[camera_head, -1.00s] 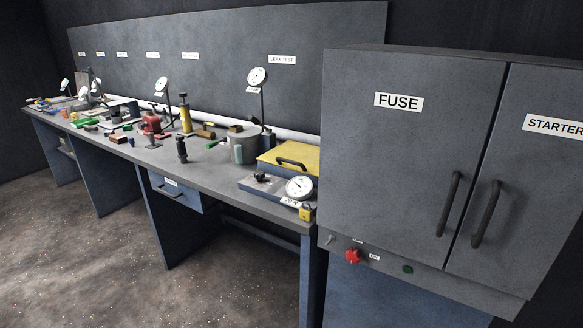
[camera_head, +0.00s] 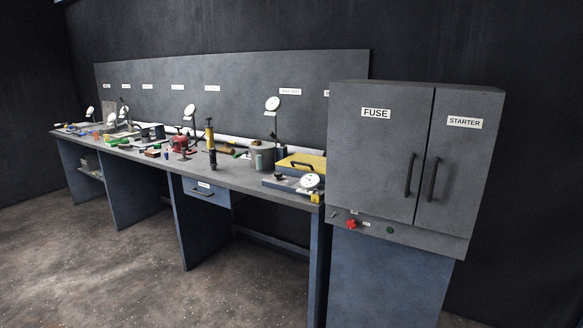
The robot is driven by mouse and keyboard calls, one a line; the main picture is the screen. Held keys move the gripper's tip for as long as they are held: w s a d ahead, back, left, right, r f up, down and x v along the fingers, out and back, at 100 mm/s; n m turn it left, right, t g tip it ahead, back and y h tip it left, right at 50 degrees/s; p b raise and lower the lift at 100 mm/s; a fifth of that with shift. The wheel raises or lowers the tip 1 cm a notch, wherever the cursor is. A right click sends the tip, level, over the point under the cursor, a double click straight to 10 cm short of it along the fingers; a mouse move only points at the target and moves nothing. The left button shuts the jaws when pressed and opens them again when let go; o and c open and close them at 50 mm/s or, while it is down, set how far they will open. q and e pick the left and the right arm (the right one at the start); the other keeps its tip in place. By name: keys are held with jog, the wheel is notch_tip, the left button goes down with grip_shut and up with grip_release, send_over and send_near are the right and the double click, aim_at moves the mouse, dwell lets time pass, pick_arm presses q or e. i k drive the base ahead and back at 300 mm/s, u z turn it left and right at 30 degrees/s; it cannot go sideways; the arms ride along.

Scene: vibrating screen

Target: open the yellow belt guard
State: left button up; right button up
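No thing that I can clearly tell as a belt guard shows in the head view. The one large yellow part is a flat yellow lid (camera_head: 306,160) with a black handle, on a low grey box near the right end of the workbench. The lid looks closed. Neither of my grippers is in view.
A long workbench (camera_head: 252,181) with blue legs runs along the wall, carrying gauges, tools and small parts. A grey cabinet (camera_head: 375,152) labelled FUSE and STARTER stands at its right, doors shut, with a red knob (camera_head: 351,224) below. The floor (camera_head: 130,270) in front is clear.

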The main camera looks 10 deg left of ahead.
aim_at(307, 162)
jog(key=u, duration=0.65)
jog(key=i, duration=0.7)
jog(key=u, duration=0.65)
jog(key=i, duration=1)
jog(key=z, duration=1)
jog(key=i, duration=0.6)
jog(key=z, duration=0.75)
